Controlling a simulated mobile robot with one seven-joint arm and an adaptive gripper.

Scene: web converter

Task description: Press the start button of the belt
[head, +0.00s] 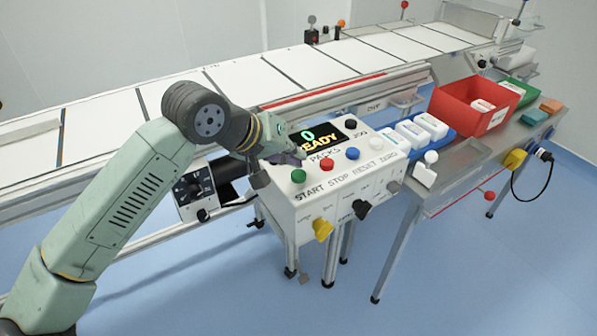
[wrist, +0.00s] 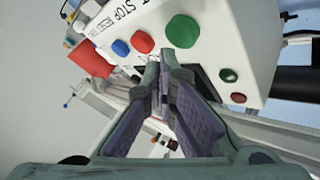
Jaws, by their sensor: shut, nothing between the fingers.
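The white control box (head: 310,205) stands in front of the belt. Its sloping top carries a green button (head: 298,176) above the word START, a red one (head: 327,164) above STOP, a blue one (head: 353,153) above RESET and a white one (head: 376,143) above ZERO. My gripper (head: 290,158) is shut and empty over the box's left part, by the display. In the wrist view its fingertips (wrist: 165,62) lie just beside the green button (wrist: 182,31) and red button (wrist: 142,42); contact cannot be told.
The belt (head: 260,75) runs behind the box. A dial unit (head: 194,190) sits to its left. Yellow (head: 322,229) and black (head: 361,209) knobs stick out of its front. At right, a bench holds a red bin (head: 470,103) and white packs (head: 412,133). Blue floor in front is clear.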

